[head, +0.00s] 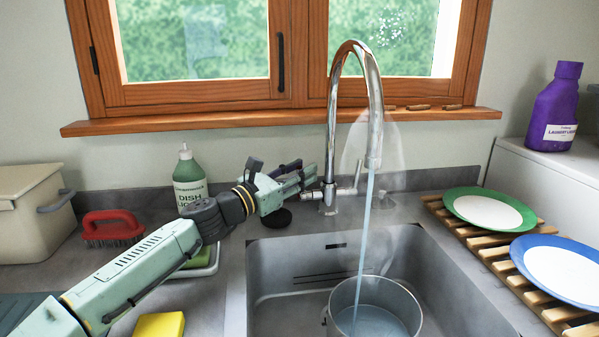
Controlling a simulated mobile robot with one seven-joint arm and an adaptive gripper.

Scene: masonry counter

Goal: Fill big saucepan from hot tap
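The big saucepan (408,318) stands in the sink under the tap, at the bottom of the head view. It is a metal pan with its lower part cut off by the frame. Water (367,225) runs in a thin stream from the chrome tap (372,110) into it, and water shows inside below the rim. Pale steam surrounds the spout. My gripper (308,176) is at the left side of the tap base, by the left lever. The lever is largely hidden by it. I cannot tell whether the fingers are open or shut, or touching the lever.
The sink (268,290) has free room left of the pan. A green dish-liquid bottle (188,178) and red brush (112,226) stand behind my arm. A yellow sponge (160,325) lies in front. Plates (490,212) lie on a wooden rack (490,252) at right.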

